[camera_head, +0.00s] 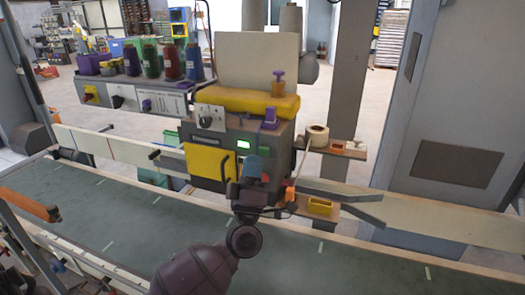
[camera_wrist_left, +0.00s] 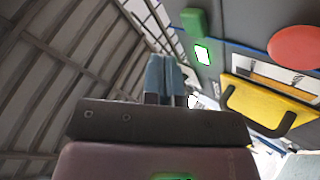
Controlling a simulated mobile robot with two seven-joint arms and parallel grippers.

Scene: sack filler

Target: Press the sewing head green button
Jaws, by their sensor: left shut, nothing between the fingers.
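The sewing head (camera_head: 275,135) is a grey box with a yellow plate (camera_head: 209,162) on its front. A small lit green rectangle (camera_head: 243,144) shows on its face; in the left wrist view it is a bright, green-rimmed panel (camera_wrist_left: 202,54).
A large red round part (camera_wrist_left: 295,45) is near the green block. A yellow pad (camera_head: 250,102) lies on top of the head. A green conveyor belt (camera_head: 120,215) runs below. Shelves with a tape roll (camera_head: 316,135) and a yellow bin (camera_head: 320,206) stand right.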

